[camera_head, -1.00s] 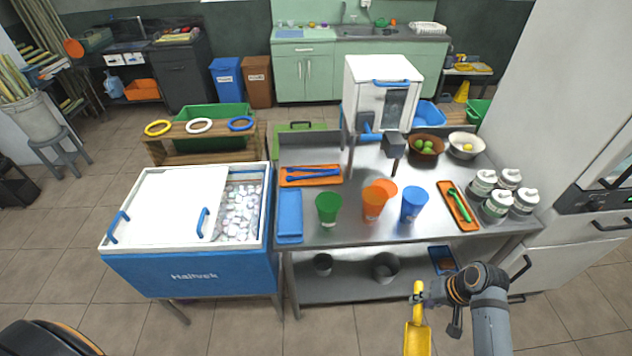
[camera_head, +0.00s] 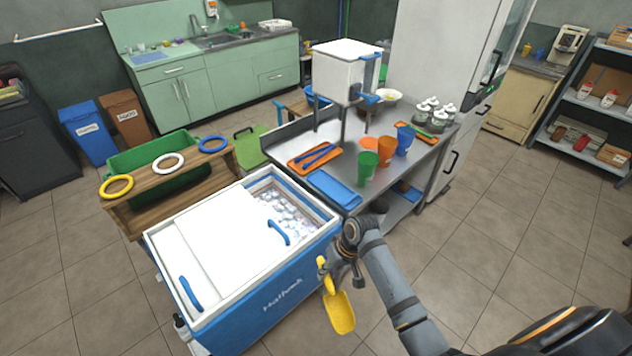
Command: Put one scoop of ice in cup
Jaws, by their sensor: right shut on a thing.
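My right gripper (camera_head: 343,267) is shut on the handle of a yellow scoop (camera_head: 340,311). The scoop hangs in front of the right end of the blue and white ice chest (camera_head: 262,310), outside it. The chest's white lid (camera_head: 225,236) is slid to the left, and ice (camera_head: 284,214) shows in the open right part. A green cup (camera_head: 367,167), an orange cup (camera_head: 387,150) and a blue cup (camera_head: 405,139) stand on the steel table (camera_head: 340,209). I cannot see inside the scoop well enough to tell its contents. My left gripper is not in view.
A blue tray (camera_head: 334,188) and an orange tray with blue tongs (camera_head: 314,157) lie on the table near the chest. A white machine (camera_head: 345,72) stands behind them. A wooden rack with rings (camera_head: 170,185) is behind the chest. The floor (camera_head: 500,220) at right is clear.

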